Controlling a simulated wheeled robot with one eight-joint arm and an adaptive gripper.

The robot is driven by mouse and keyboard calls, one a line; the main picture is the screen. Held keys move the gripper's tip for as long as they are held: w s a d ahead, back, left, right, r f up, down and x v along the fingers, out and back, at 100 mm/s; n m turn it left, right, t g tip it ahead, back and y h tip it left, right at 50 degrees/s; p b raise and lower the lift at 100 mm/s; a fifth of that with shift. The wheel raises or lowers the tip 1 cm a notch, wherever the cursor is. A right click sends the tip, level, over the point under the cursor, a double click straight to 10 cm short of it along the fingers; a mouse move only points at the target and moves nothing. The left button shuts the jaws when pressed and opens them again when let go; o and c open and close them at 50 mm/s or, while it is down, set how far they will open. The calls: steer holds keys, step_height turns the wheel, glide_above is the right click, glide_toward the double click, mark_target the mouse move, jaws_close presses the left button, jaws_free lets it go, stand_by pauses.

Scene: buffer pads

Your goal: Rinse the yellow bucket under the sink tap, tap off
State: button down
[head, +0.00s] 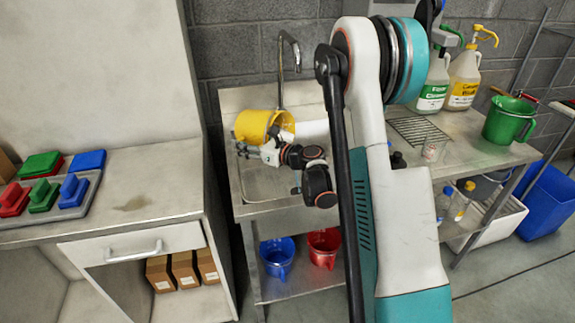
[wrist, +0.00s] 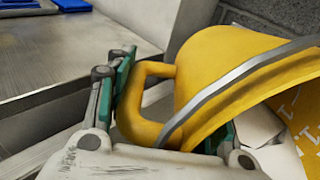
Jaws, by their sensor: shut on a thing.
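The yellow bucket (head: 254,125) is in my gripper, over the sink basin (head: 262,188) and below the tap (head: 290,52) in the head view. In the wrist view the bucket (wrist: 215,62) lies tilted, its open mouth toward the lower right. My gripper (wrist: 165,110) has its green-padded fingers on either side of the bucket's handle (wrist: 148,98) and is shut on it. I cannot make out any water stream from the tap. The inside of the bucket is mostly hidden.
A counter (head: 130,205) with red, green and blue pads stands left of the sink. A blue bucket (head: 277,257) and a red bucket (head: 323,247) sit on the shelf below. A green bucket (head: 509,121) and spray bottles (head: 462,78) stand on the right worktop. My arm hides part of the sink.

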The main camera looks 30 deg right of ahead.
steer(key=shift+s+r+t, duration=0.15)
steer(key=shift+r+t, duration=0.1)
steer(key=shift+t, duration=0.05)
